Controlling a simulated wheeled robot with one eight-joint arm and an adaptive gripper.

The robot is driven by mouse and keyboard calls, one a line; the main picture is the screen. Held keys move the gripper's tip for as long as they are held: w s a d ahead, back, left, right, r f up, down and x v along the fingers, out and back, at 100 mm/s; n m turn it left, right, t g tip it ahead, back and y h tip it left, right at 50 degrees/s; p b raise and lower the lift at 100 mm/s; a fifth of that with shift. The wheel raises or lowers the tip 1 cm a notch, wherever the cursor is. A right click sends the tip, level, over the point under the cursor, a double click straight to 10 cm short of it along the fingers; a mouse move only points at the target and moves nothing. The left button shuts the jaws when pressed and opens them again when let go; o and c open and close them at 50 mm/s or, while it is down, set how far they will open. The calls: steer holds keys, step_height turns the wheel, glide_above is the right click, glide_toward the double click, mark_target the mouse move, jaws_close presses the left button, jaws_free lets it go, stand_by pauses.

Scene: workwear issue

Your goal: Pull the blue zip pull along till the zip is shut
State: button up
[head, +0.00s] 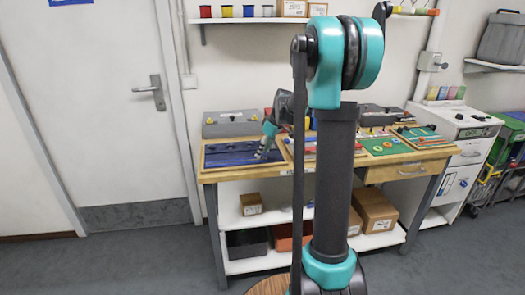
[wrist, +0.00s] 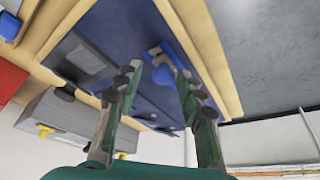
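The dark blue panel (head: 225,158) lies in a wooden frame at the left end of the workbench; it also fills the middle of the wrist view (wrist: 120,30). A bright blue piece with a rounded tab, which looks like the zip pull (wrist: 163,75), shows beyond and between my fingertips, nearer the right one. My gripper (head: 262,155) is over the right part of the panel, pointing down. In the wrist view my gripper (wrist: 157,78) has its fingers spread with a gap between them. I cannot tell whether a finger touches the pull. The zip's line is not clear.
A grey box (head: 230,124) stands behind the panel, and it shows in the wrist view (wrist: 60,120). More boards, one green (head: 385,146), lie to the right on the bench (head: 285,168). A door (head: 105,100) is at left.

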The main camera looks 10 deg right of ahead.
steer(key=shift+r, duration=0.1)
steer(key=v, duration=1.1)
steer(key=shift+r, duration=0.35)
steer(key=shift+s, duration=0.15)
steer(key=s+f+m+h, duration=0.1)
steer(key=s+f+m, duration=0.2)
steer(key=s+f, duration=0.4)
steer(key=s+a+f+m+h, duration=0.1)
steer(key=s+f+m, duration=0.2)
steer(key=s+f, duration=0.4)
steer(key=s+f+m+t+h, duration=0.1)
steer(key=s+f+m, duration=0.2)
steer(key=s+f, duration=0.4)
steer(key=s, duration=0.9)
steer(key=shift+s+a, duration=0.2)
steer(key=shift+a, duration=0.15)
